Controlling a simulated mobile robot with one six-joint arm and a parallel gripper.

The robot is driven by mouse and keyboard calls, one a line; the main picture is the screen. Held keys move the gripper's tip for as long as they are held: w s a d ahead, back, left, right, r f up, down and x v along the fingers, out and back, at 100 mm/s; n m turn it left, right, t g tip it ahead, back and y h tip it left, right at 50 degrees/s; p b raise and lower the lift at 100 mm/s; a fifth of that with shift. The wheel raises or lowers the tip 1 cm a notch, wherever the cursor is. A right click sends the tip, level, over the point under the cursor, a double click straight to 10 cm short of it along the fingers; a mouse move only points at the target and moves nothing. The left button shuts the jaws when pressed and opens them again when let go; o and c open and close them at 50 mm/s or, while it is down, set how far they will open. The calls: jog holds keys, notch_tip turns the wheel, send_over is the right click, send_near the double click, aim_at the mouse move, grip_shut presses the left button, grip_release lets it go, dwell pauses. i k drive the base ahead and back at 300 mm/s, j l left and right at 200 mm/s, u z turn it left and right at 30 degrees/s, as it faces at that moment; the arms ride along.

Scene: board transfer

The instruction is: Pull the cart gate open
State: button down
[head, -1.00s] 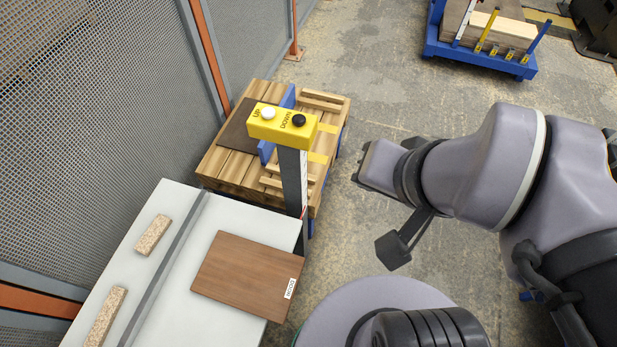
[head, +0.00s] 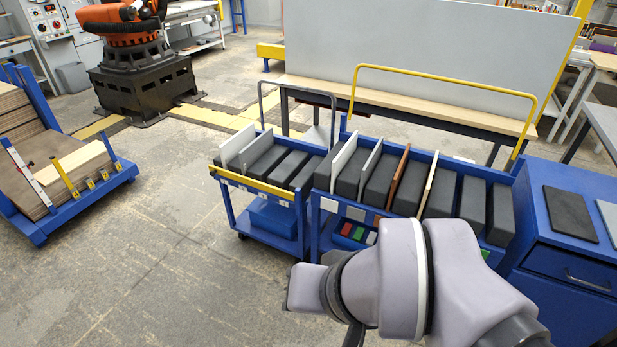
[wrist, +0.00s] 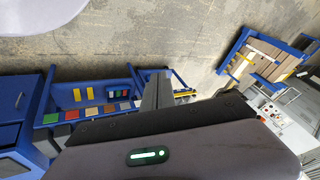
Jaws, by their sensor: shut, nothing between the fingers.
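The small blue cart (head: 230,212) stands left of the larger blue rack in the head view. A yellow bar with small labels, which looks like its gate (head: 252,185), runs along its front top edge and appears closed. In the wrist view my gripper (wrist: 158,88) has its dark fingers together with nothing between them. A bit of yellow bar (wrist: 184,94) shows just right of the fingertips there; I cannot tell whether they touch. In the head view my arm is in front of the larger rack, and the fingers cannot be made out.
The larger blue rack (head: 322,237) holds upright boards and dark dividers. A blue cabinet (head: 560,262) stands at the right. A blue pallet cart (head: 92,199) with boards is at the left. Open concrete floor lies between it and the small cart.

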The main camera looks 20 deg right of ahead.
aim_at(214, 170)
jog(key=i+u, duration=0.15)
jog(key=i, duration=0.4)
jog(key=i+u, duration=0.15)
jog(key=i, duration=0.45)
jog(key=i+u, duration=0.15)
jog(key=i, duration=0.4)
jog(key=i+l+u, duration=0.15)
jog(key=i, duration=0.45)
jog(key=i+l+u, duration=0.2)
jog(key=i, duration=0.35)
jog(key=l, duration=0.1)
